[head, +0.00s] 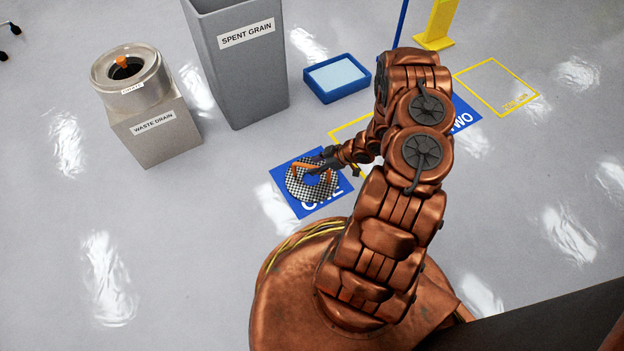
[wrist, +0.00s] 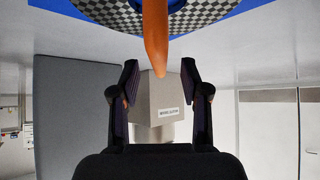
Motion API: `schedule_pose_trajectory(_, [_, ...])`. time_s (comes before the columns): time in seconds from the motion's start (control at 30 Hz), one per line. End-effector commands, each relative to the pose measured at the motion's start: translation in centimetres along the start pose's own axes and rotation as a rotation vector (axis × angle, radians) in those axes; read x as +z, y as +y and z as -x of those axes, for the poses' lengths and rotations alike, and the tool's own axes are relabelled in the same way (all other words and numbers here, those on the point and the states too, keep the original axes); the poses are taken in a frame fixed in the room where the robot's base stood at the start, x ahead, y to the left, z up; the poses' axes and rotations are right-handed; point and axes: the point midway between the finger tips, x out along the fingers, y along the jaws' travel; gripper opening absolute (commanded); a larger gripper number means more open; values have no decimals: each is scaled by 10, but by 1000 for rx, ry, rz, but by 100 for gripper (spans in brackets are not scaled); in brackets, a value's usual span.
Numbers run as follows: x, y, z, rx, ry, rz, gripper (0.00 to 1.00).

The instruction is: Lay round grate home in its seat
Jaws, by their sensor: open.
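The round grate (head: 299,193) is a black-and-white checkered ring with an orange handle (head: 300,168). It lies flat on the blue mat (head: 335,201) marked ONE. In the wrist view the checkered grate (wrist: 205,12) shows at the top edge, and its orange handle (wrist: 155,35) reaches down between my fingertips. My gripper (wrist: 159,75) is open, with a gap on each side of the handle. In the head view my gripper (head: 328,162) is over the grate's upper right. A round steel vessel (head: 130,92) with a small unclear label and an orange piece in its dark opening stands at left.
A blue tray (head: 338,94), a second blue mat (head: 465,115) and yellow floor outlines lie behind. The floor at lower left is clear.

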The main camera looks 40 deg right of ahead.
Motion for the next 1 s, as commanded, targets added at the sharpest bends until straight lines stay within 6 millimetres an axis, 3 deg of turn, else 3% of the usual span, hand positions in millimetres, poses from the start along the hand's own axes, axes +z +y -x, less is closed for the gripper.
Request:
schedule_pose_trajectory(0.13, [3,0,-23,-2,0,0,46])
schedule_pose_trajectory(0.43, [1,0,-26,1,-1,-1,45])
schedule_pose_trajectory(0.87, [1,0,-26,1,-1,-1,0])
schedule_pose_trajectory(1.0, [1,0,-26,1,-1,-1,0])
